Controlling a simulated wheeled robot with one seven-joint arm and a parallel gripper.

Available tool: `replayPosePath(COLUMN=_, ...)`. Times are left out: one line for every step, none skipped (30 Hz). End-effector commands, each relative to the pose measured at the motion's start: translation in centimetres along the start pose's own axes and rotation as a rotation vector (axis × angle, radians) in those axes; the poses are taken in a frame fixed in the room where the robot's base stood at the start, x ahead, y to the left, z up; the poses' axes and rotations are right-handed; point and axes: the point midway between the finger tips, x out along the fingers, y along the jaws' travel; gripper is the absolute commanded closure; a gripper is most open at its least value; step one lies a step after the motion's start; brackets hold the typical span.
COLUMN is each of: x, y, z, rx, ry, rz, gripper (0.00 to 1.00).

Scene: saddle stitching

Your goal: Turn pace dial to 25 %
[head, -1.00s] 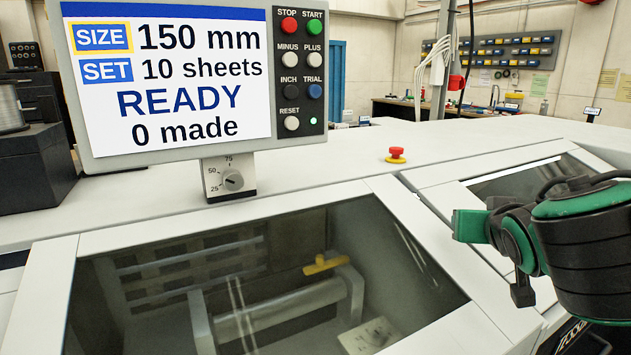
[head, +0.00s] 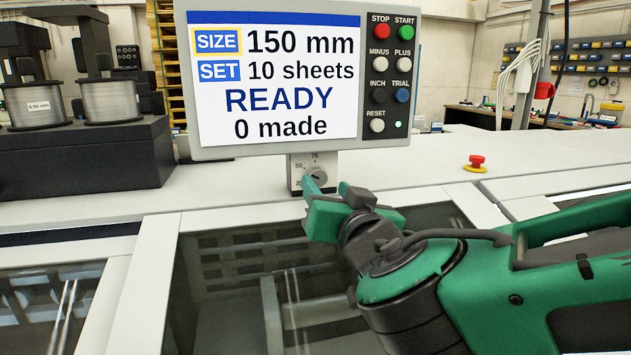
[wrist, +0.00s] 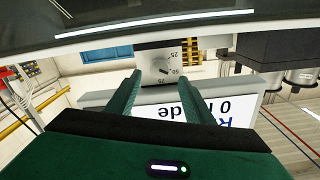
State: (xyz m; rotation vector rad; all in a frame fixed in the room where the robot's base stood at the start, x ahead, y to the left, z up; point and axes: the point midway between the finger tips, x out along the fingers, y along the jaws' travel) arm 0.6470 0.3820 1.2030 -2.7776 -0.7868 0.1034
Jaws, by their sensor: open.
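The pace dial (head: 317,174) is a small grey knob on a white plate under the display, with marks 25, 50 and 75. My gripper (head: 324,192) is in front of it, partly covering the lower plate in the head view. In the wrist view, which is upside down, the dial (wrist: 160,65) shows beyond and between the two green fingers of my gripper (wrist: 158,77). The fingers are apart with nothing between them. The knob's dark mark appears to point near 50, but it is small.
The display panel (head: 275,85) with buttons reads 150 mm, 10 sheets, READY, 0 made. A red stop button (head: 476,162) stands on the white machine top to the right. Wire spools (head: 105,100) stand on a dark block at left. Glass covers lie below my arm.

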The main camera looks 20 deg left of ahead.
Motion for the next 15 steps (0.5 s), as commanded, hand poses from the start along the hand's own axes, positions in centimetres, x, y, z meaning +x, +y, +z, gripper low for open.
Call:
replayPosePath(x=1.0, y=0.2, z=0.0, rx=0.0, ry=0.0, rz=0.004, gripper=0.53)
replayPosePath(x=1.5, y=0.1, z=0.0, rx=0.001, ry=0.0, rz=0.004, gripper=0.53)
replayPosePath(x=2.1, y=0.2, z=0.0, rx=0.0, ry=0.0, rz=0.005, gripper=0.53)
replayPosePath(x=2.6, y=0.2, z=0.0, rx=0.0, ry=0.0, rz=0.005, gripper=0.53)
replayPosePath(x=3.0, y=0.2, z=0.0, rx=0.0, ry=0.001, rz=0.004, gripper=0.53)
replayPosePath(x=3.5, y=0.2, z=-0.1, rx=0.0, ry=0.001, rz=0.004, gripper=0.53)
replayPosePath(x=3.9, y=0.2, z=0.0, rx=0.0, ry=0.0, rz=0.004, gripper=0.53)
replayPosePath(x=4.2, y=0.2, z=0.0, rx=-0.001, ry=0.0, rz=0.004, gripper=0.53)
replayPosePath(x=4.6, y=0.2, z=0.0, rx=0.0, ry=0.001, rz=0.004, gripper=0.53)
replayPosePath(x=4.8, y=0.2, z=0.0, rx=0.0, ry=0.001, rz=0.003, gripper=0.53)
replayPosePath(x=5.0, y=0.2, z=0.0, rx=0.0, ry=0.0, rz=0.003, gripper=0.53)
replayPosePath(x=5.2, y=0.2, z=-0.1, rx=0.0, ry=0.001, rz=0.003, gripper=0.53)
replayPosePath(x=5.3, y=0.2, z=-0.1, rx=0.0, ry=0.001, rz=0.003, gripper=0.53)
replayPosePath(x=5.4, y=0.2, z=-0.1, rx=-0.001, ry=0.001, rz=0.003, gripper=0.53)
replayPosePath(x=5.5, y=0.2, z=-0.1, rx=-0.001, ry=0.001, rz=0.003, gripper=0.53)
